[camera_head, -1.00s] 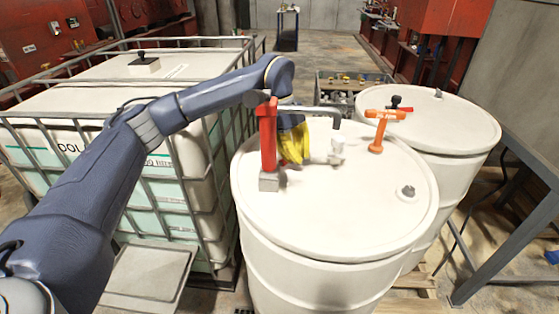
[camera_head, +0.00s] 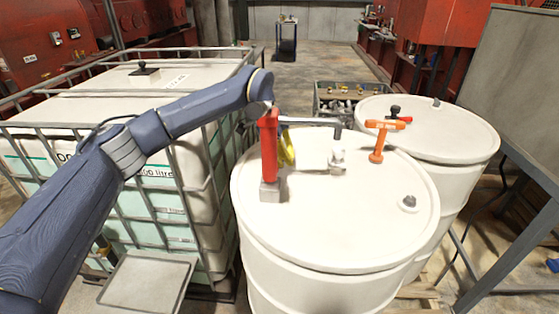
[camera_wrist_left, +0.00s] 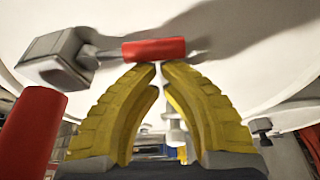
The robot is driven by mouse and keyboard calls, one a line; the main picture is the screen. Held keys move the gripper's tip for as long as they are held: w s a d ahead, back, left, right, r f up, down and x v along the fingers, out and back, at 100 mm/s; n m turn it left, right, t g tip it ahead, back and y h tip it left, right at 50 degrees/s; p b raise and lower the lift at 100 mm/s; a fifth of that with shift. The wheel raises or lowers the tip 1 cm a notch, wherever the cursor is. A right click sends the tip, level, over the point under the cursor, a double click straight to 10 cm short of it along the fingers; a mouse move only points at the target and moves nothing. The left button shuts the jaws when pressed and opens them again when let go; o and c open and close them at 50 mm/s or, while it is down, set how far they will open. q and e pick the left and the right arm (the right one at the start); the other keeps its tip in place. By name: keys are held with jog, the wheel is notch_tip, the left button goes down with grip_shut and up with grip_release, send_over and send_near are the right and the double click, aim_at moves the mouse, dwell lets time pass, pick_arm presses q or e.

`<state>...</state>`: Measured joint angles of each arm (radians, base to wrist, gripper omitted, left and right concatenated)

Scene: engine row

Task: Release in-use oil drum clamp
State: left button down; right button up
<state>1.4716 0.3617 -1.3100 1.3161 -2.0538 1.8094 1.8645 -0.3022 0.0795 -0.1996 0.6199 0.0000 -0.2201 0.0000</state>
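A red upright handle (camera_head: 268,148) on a grey block (camera_head: 270,191) stands at the left of the front white drum's lid (camera_head: 330,225). I take it for the clamp. My left gripper (camera_head: 288,150) is just behind it, partly hidden by it. In the left wrist view its curved yellow fingers (camera_wrist_left: 160,65) almost meet at the tips, with nothing seen held between them. A red bar (camera_wrist_left: 154,49) on a rod from a grey block (camera_wrist_left: 58,60) lies just beyond the tips; I cannot tell whether they touch. My right gripper is not in view.
A second drum (camera_head: 450,130) is behind right. A caged tank (camera_head: 60,115) stands left.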

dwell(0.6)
pick_arm(q)
jog(key=v, duration=1)
dwell(0.3)
